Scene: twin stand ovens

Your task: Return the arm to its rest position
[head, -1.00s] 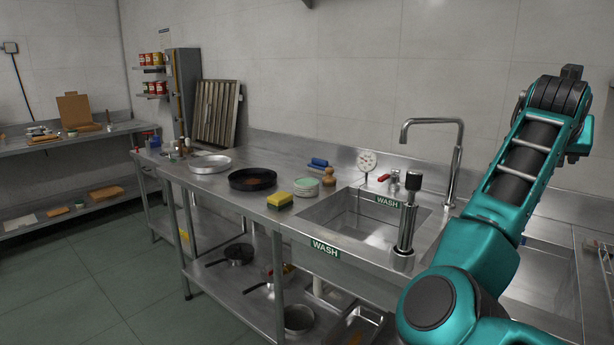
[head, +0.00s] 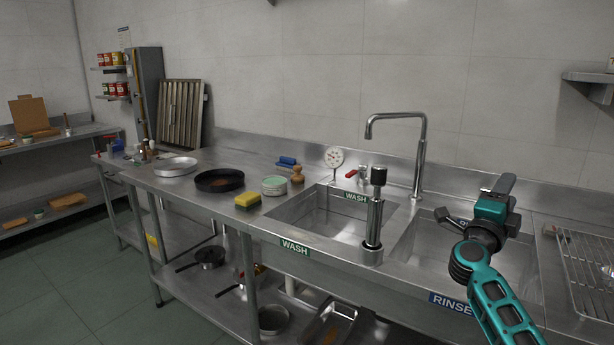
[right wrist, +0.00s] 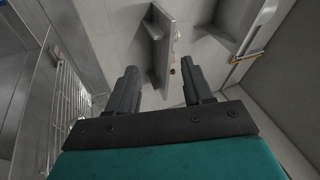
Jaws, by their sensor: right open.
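My right gripper (head: 507,186) is in the head view at the right, raised above the rinse sink, with the teal forearm coming up from the bottom right. In the right wrist view its two dark fingers (right wrist: 160,90) stand apart with nothing between them, so it is open and empty. The wrist view looks toward a wall with shelves. My left gripper is in neither view.
The wash sink (head: 335,212) and rinse sink (head: 425,262) lie below, with a tall faucet (head: 421,160) behind. A wire rack (head: 585,262) is at the right. A black pan (head: 219,181) and yellow sponge (head: 235,201) sit on the left counter. A wall shelf (head: 590,78) is at upper right.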

